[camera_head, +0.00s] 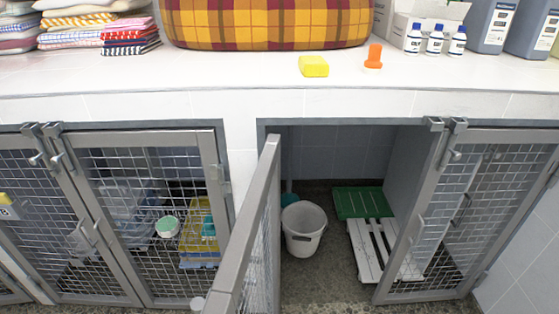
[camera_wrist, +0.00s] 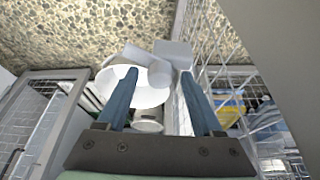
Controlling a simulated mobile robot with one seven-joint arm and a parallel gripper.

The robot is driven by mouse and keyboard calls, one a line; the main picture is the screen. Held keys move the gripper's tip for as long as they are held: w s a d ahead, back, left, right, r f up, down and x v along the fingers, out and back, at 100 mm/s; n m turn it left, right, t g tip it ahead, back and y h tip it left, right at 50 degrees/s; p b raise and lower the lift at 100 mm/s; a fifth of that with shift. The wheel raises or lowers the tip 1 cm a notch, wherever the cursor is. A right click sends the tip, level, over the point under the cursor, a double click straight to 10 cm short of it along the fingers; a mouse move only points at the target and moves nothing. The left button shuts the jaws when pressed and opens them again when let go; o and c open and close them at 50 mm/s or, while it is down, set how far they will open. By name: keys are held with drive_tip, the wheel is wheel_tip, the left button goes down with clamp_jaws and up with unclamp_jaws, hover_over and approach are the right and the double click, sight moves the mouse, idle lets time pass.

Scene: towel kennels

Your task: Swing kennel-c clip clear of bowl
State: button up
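In the wrist view my gripper (camera_wrist: 158,74) has its two dark blue fingers apart. Between and beyond the fingertips are a pale grey cylinder (camera_wrist: 157,72) and a grey block (camera_wrist: 175,52), which look like clip or latch parts. A white round thing (camera_wrist: 147,96) lies behind them, partly hidden by the left finger; I cannot tell whether it is a bowl or a bucket. No contact with the fingers is clear. My gripper is not visible in the head view. There, a mesh kennel door (camera_head: 250,235) stands open towards me. No kennel-c label is readable.
On the counter are a yellow sponge (camera_head: 314,66), an orange item (camera_head: 373,56) and bottles (camera_head: 435,40).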

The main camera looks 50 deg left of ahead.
drive_tip(key=p+v, duration=0.6)
drive_tip(key=v, duration=0.7)
drive_tip(key=shift+p, duration=0.4)
